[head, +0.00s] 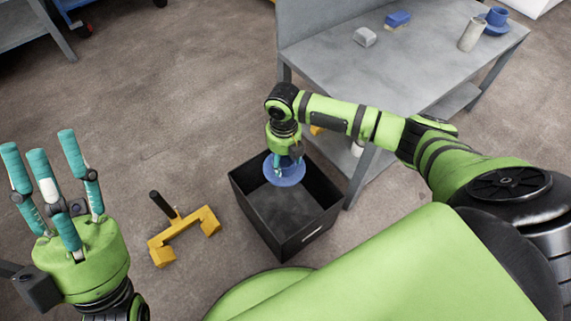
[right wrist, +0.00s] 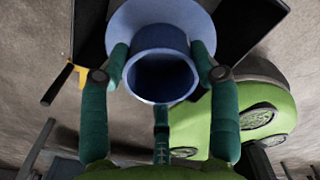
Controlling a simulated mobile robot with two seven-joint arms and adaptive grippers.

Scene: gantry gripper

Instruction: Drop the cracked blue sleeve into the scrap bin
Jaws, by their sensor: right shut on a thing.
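The blue sleeve (head: 291,179), a short tube with a wide flange, hangs in my right gripper (head: 282,165) over the open black scrap bin (head: 286,238). In the right wrist view my right gripper (right wrist: 160,70) has its teal fingers closed around the sleeve (right wrist: 158,42), whose open bore faces the camera. No crack can be made out. The bin stands on the floor; part of its inside is hidden by the sleeve and arm. My left gripper (head: 42,165) is open and empty at the far left, fingers pointing up.
A yellow bracket-shaped tool with a black handle (head: 183,236) lies on the floor left of the bin. A grey table (head: 420,70) stands behind it, bearing another blue flanged part (head: 497,18), a pale cylinder (head: 472,34), a blue-topped block (head: 397,19) and a grey block (head: 364,36).

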